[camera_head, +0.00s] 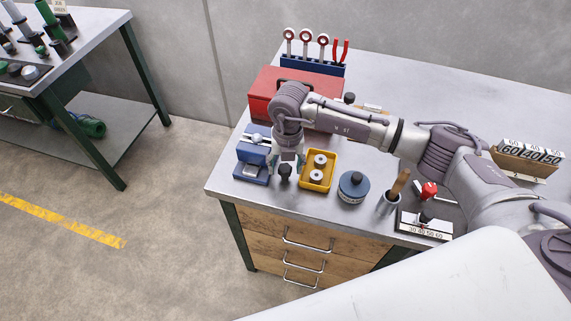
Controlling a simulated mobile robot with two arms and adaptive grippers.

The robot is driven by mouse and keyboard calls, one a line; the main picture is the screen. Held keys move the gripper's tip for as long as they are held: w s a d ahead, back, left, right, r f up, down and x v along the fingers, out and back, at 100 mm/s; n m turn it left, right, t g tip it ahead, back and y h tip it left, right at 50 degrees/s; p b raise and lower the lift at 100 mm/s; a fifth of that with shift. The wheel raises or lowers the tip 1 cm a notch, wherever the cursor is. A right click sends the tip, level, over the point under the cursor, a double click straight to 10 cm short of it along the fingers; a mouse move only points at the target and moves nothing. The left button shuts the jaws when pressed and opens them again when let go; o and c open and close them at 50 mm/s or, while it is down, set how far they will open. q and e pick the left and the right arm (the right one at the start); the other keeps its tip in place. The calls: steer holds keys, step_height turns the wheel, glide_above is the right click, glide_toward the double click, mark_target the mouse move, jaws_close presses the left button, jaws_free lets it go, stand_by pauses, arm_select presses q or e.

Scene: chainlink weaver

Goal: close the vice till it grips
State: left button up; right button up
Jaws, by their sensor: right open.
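The blue vice (251,171) stands at the left front corner of the workbench, with light metal parts on top. My right arm reaches in from the right. My right gripper (288,160) points down just right of the vice and is open. A dark knob (285,171) shows below the fingers, close to the vice; I cannot tell whether it is part of the vice or whether the fingers touch it. The jaw gap of the vice is too small to make out. My left gripper is out of view.
A yellow tray (305,182) with white rings sits right of the gripper. A blue round tin (354,186), a cup with a wooden handle (388,205) and a red toolbox (262,93) are also on the workbench (226,178). Wrenches (306,40) stand at the back.

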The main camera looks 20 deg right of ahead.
mark_target(288, 168)
step_height(288, 168, up, 12)
steer(key=shift+d, duration=0.25)
stand_by(0.5)
